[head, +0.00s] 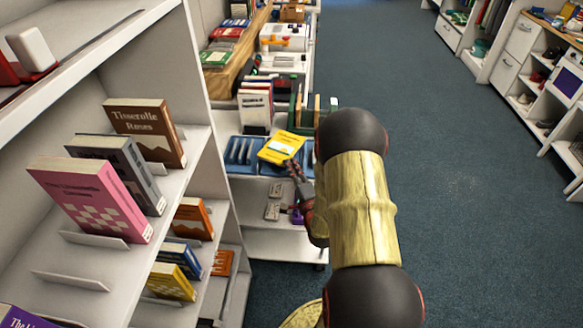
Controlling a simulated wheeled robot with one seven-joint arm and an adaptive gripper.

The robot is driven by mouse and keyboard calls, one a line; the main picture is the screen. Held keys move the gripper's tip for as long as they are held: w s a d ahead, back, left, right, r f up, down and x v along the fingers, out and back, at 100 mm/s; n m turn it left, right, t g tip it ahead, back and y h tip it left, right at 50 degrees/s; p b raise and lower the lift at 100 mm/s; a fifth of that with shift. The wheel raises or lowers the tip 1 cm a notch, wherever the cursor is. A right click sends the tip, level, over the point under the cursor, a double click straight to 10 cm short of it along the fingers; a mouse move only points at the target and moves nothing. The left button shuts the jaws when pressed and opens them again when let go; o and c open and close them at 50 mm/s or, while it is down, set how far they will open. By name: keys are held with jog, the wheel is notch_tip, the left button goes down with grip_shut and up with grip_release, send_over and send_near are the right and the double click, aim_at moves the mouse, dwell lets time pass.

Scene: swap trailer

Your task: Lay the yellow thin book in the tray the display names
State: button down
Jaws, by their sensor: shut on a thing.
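The yellow thin book (280,152) is held flat, slightly tilted, over the blue trays on a white shelf unit. My gripper (291,165) is shut on its near right edge. One blue tray (238,170) with slots or ribs shows to the left of the book. More blue shows under and right of the book, partly hidden by the book and my arm. I cannot tell whether the book touches a tray. No readable display text is in view.
A white bookcase (198,60) with several upright books stands close on the left. Upright books (255,105) and a green rack (299,115) stand just behind the trays. Small grey items (273,205) lie on a lower shelf. The blue-grey floor (450,180) on the right is clear.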

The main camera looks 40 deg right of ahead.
jog(key=shift+f, duration=0.25)
jog(key=c, duration=1.9)
grip_release()
jog(key=shift+s+r+p, duration=0.1)
jog(key=shift+r+p, duration=0.55)
jog(key=shift+r, duration=0.1)
jog(key=p+v, duration=0.2)
jog(key=v, duration=1)
jog(key=shift+f, duration=0.15)
